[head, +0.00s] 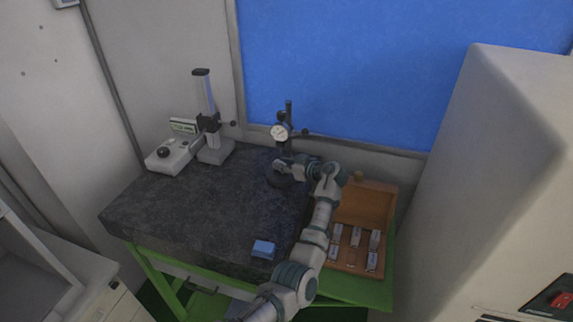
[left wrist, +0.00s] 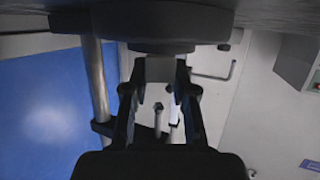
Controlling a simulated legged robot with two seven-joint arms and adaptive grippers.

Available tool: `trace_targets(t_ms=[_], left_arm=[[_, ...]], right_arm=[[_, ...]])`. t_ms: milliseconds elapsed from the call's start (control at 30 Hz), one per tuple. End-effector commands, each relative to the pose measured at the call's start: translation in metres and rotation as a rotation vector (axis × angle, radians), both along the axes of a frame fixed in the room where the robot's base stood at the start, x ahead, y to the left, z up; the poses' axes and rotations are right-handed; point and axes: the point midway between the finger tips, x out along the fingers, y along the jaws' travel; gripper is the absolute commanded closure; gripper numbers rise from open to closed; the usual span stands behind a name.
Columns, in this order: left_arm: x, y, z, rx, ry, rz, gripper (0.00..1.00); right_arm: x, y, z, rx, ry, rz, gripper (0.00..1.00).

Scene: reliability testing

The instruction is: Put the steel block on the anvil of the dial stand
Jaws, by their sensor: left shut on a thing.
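The dial stand (head: 289,112) stands at the back of the dark granite plate, with its round white dial (head: 280,131) facing me. My left gripper (head: 279,172) is just in front of and below the dial; its fingers are hard to make out in the head view. In the left wrist view my left gripper (left wrist: 160,80) is shut on the grey steel block (left wrist: 159,68). The block is right by the small dark round anvil (left wrist: 162,47) on the stand's wide round base (left wrist: 90,19). I cannot tell whether block and anvil touch. My right gripper is not in view.
A wooden tray (head: 366,204) with several small marked blocks (head: 355,237) lies right of my arm. A blue block (head: 263,249) lies near the front edge of the granite plate (head: 180,215). A height gauge (head: 207,110) stands back left. The plate's middle is clear.

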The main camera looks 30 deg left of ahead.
Motion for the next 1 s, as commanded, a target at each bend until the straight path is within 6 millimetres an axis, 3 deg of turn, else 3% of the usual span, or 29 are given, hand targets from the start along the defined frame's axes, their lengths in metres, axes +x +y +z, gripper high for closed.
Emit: trace_targets(t_ms=[267,300,367,733,1000], left_arm=[[0.000,-0.009,-0.004,0.012,0.008,0.003,1.00],[-0.001,-0.010,-0.005,0.012,0.009,0.003,0.64],[-0.001,-0.010,-0.004,0.011,0.007,0.002,0.49],[0.000,-0.013,-0.002,0.006,0.003,-0.002,0.48],[-0.007,-0.064,0.012,0.009,0.001,-0.006,0.48]], right_arm=[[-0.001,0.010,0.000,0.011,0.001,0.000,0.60],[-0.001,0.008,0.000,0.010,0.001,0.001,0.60],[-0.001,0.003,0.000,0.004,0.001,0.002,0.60],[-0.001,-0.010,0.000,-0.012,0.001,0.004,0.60],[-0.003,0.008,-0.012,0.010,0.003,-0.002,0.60]])
